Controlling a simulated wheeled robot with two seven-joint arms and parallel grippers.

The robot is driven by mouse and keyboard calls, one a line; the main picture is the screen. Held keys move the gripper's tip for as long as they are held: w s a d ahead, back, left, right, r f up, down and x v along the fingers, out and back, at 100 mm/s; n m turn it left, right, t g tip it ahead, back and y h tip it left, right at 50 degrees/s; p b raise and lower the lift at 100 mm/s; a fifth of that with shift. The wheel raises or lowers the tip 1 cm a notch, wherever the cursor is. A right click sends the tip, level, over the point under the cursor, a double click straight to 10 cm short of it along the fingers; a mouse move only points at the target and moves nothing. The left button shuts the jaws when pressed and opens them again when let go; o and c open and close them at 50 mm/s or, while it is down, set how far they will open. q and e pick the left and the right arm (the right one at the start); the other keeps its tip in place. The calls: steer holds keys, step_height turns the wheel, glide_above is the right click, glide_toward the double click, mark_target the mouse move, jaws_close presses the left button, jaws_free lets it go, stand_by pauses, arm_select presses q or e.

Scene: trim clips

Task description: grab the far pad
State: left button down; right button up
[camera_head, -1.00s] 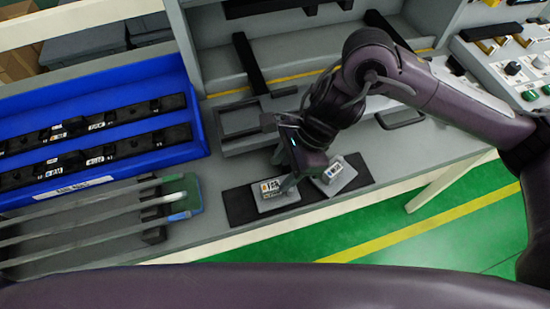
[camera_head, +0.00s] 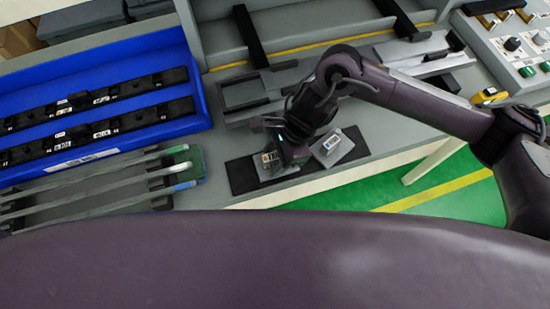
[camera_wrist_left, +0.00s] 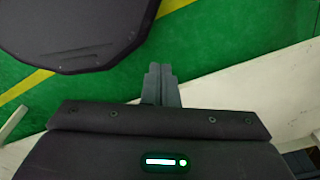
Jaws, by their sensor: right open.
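Two small grey pads with printed labels lie on a dark mat (camera_head: 240,178) near the workbench's front edge. One pad (camera_head: 267,172) is at the left of the mat and the other pad (camera_head: 338,150) at the right. My right gripper (camera_head: 284,164) is open, pointing down at the left pad and covering part of it. I cannot tell whether its fingers touch the pad. My left gripper (camera_wrist_left: 161,72) shows in the left wrist view with its fingers together and nothing between them, above the green floor.
A blue tray (camera_head: 100,152) with dark strips stands at the left. A rack of long bars (camera_head: 90,192) lies in front of it. Grey rails and fixtures (camera_head: 245,95) sit behind the mat. A control panel (camera_head: 515,45) is at the upper right.

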steer(key=c, duration=0.7)
jaws_close()
arm_select(q)
steer(key=shift+s+a+f, duration=0.1)
steer(key=shift+s, duration=1.05)
steer(key=shift+w, duration=0.2)
arm_select(e)
steer(key=shift+r, duration=0.1)
